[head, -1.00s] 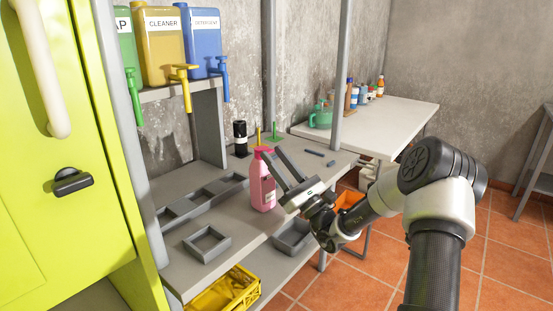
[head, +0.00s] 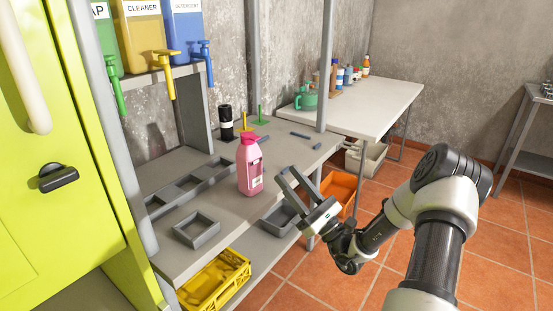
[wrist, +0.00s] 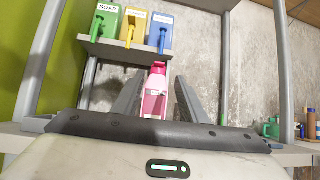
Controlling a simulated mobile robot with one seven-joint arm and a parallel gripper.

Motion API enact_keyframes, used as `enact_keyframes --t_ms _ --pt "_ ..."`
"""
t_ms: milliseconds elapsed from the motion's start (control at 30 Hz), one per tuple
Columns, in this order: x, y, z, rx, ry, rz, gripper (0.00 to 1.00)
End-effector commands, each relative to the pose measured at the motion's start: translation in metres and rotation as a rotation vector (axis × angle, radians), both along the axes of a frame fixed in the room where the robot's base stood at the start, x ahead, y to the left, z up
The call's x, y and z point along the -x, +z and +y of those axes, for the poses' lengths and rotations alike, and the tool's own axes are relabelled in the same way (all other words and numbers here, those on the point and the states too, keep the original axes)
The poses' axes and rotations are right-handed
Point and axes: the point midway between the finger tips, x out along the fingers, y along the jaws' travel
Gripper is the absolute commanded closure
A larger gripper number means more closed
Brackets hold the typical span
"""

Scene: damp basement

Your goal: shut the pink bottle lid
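The pink bottle (head: 250,170) stands upright on the grey workbench (head: 228,210), with a pale label on its front. Its darker pink lid (head: 249,140) is on top and seems tilted up; I cannot tell how far it is open. My gripper (head: 284,180) is open and empty, to the right of the bottle and apart from it, near the bench's front edge. In the wrist view the bottle (wrist: 155,98) shows beyond and between the two spread fingers of my gripper (wrist: 154,88), its lid (wrist: 158,68) facing up.
A square grey frame (head: 196,229) and a divided tray (head: 190,184) lie left of the bottle. A black bottle (head: 226,122) stands behind. Dispensers (head: 145,40) sit on the shelf above. A yellow crate (head: 215,280) and orange bin (head: 338,188) are lower down.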

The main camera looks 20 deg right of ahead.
Motion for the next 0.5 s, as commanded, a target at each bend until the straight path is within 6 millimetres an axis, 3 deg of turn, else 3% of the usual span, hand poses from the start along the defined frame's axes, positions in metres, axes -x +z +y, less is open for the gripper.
enact_keyframes --t_ms 200,500 --pt "0.024 -0.020 -0.015 -0.001 -0.002 0.001 0.61" --pt "0.032 -0.026 -0.018 0.000 0.001 0.000 0.61"
